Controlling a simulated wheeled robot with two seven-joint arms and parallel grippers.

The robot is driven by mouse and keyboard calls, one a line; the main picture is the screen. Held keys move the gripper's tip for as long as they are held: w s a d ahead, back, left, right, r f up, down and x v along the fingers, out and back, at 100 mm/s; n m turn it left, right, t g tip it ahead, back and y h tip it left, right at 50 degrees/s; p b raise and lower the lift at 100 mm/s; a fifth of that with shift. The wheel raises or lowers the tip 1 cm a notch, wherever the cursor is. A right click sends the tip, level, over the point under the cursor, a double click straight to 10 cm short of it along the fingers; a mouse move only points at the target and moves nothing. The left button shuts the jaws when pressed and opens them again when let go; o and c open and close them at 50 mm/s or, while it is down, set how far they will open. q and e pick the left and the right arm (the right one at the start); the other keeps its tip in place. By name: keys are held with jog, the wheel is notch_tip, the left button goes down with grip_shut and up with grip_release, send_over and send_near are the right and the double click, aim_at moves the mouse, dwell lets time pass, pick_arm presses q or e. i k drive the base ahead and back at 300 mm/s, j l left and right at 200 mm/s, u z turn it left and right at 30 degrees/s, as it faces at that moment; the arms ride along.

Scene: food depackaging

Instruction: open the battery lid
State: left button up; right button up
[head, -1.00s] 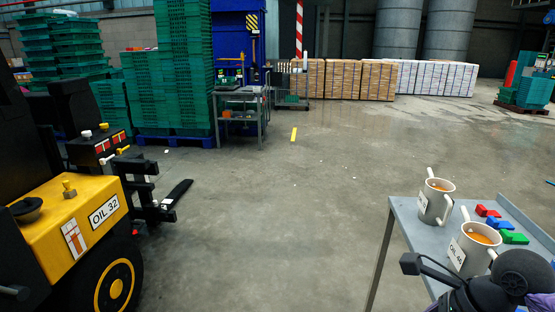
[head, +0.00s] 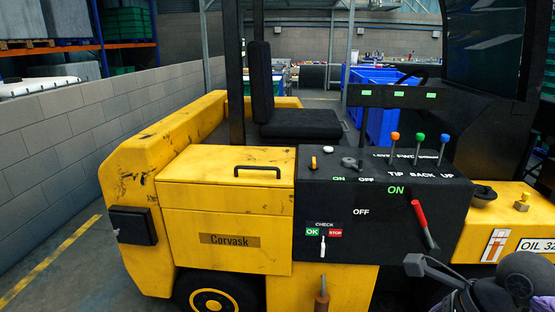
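The forklift's yellow body fills the middle of the head view. A yellow lid (head: 220,183) with a black handle (head: 258,170) sits on top of a box-like compartment marked "Corvask" (head: 229,239). The lid looks closed, with a thin seam along its front. A dark part of my own body shows at the lower right corner.
A black control panel (head: 385,225) with levers and a red handle (head: 424,221) stands right of the lid. The black seat (head: 300,124) is behind it. A grey block wall (head: 60,140) runs along the left, with a strip of open floor beside the forklift.

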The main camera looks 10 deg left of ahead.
aim_at(224, 165)
jog(key=u, duration=0.75)
jog(key=i+j+z, duration=0.1)
jog(key=i, duration=0.35)
